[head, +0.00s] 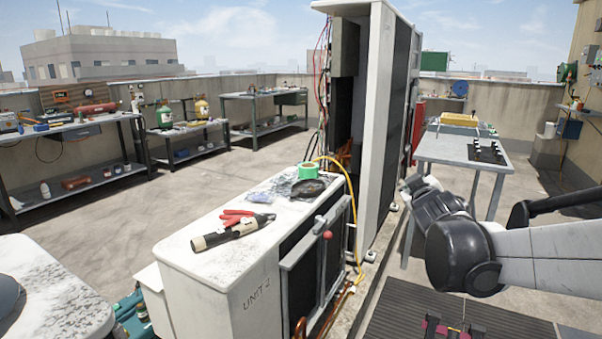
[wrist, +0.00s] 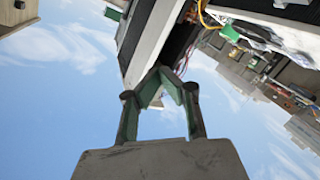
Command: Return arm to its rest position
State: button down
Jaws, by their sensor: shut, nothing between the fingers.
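My arm (head: 540,255) reaches in from the right edge in the head view, in front of the grey table and beside the tall condenser unit. Its fingers cannot be made out there. In the wrist view my gripper (wrist: 161,76) shows two green-lined fingers that meet at their tips, with nothing held. Sky shows through the gap between the finger bases. The wrist picture is strongly tilted, with the tall white unit (wrist: 155,42) beyond the fingertips.
The grey table (head: 455,150) stands behind my arm. Open floor lies left.

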jog(key=s+a+f+m+g+y, duration=0.1)
jog(key=s+a+f+m+g, duration=0.3)
jog(key=s, duration=0.7)
jog(key=s+a+f+g+y, duration=0.1)
jog(key=s+f+g, duration=0.1)
jog(key=s+f, duration=0.65)
jog(key=s+a+f+m+g+y, duration=0.1)
jog(key=s+a+f+g, duration=0.15)
jog(key=s, duration=1.15)
notch_tip(320, 180, up, 15)
jog(key=p, duration=1.4)
jog(key=shift+d+f, duration=0.15)
jog(key=shift+f, duration=0.05)
jog(key=shift+s+g, duration=0.1)
jog(key=shift+g, duration=0.25)
